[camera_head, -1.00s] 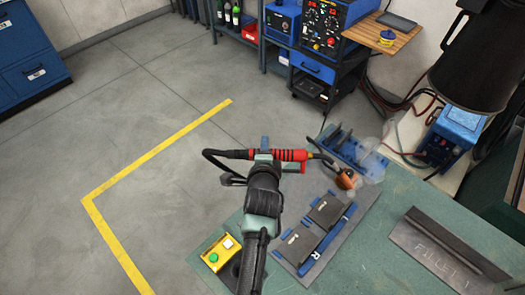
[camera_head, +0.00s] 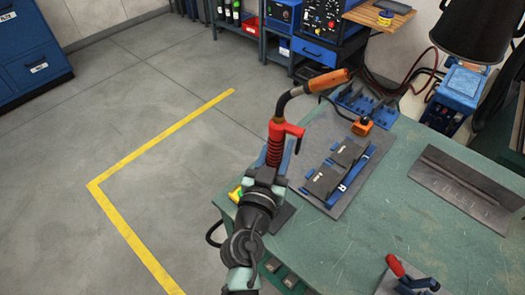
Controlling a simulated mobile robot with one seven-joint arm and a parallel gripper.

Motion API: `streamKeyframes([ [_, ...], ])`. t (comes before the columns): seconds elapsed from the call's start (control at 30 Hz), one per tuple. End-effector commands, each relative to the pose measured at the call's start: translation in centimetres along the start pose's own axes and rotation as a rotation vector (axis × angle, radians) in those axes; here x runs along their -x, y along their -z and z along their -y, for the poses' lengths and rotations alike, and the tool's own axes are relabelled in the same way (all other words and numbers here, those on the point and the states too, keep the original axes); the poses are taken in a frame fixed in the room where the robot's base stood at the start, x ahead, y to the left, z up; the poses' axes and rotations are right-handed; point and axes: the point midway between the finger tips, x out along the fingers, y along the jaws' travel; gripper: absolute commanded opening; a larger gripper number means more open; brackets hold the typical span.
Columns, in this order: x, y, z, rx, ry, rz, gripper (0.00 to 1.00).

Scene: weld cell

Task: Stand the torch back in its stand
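The welding torch has a red ribbed handle (camera_head: 275,145), a bent metal neck and an orange-copper nozzle (camera_head: 328,82). My gripper (camera_head: 270,172) is shut on the lower part of the handle; the arm hides some of the grip. The torch is roughly upright, with its neck bending to the upper right, in front of the green table's (camera_head: 420,235) left edge. A blue rack (camera_head: 366,101) with upright prongs is at the table's back edge. I cannot tell whether it is the torch's stand. An orange block (camera_head: 362,126) sits in front of it.
Dark plates in a blue fixture (camera_head: 338,168) lie on a grey sheet right of the torch. A metal plate (camera_head: 462,188) lies at the right and a red-handled clamp (camera_head: 405,275) at the front. Floor at left is clear.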

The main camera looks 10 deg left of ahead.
Motion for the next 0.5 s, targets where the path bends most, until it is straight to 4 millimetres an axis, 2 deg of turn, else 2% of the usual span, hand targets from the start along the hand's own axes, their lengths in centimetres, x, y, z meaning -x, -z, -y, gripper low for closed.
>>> streamKeyframes([
  [0.23,0.2,-0.1,-0.5,0.031,-0.011,-0.017,0.0],
  [0.5,0.2,-2.5,-0.5,0.029,-0.01,-0.016,0.0],
])
